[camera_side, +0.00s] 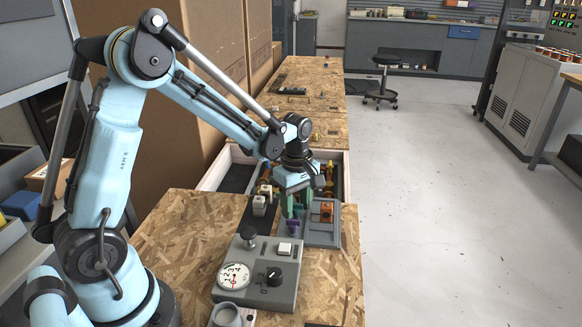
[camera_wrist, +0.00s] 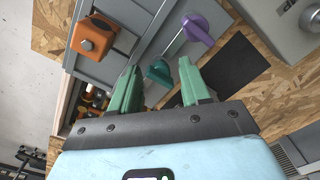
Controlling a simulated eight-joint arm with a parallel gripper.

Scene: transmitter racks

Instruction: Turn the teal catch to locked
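The teal catch (camera_wrist: 159,73) shows in the wrist view on a grey panel (camera_wrist: 222,12). It lies between the two green fingertips of my gripper (camera_wrist: 158,66), with a gap on each side. The fingers are apart and hold nothing. In the side view my gripper (camera_side: 296,204) points down at the panel, and its fingers hide the teal catch there. I cannot read any lock marking near the catch.
A purple catch (camera_wrist: 196,28) is close to the teal one. An orange block (camera_wrist: 92,36) sits on the panel's other side. In the side view a grey box with a dial (camera_side: 233,276), a black knob and a white button stands nearer. An open drawer (camera_side: 223,171) lies behind.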

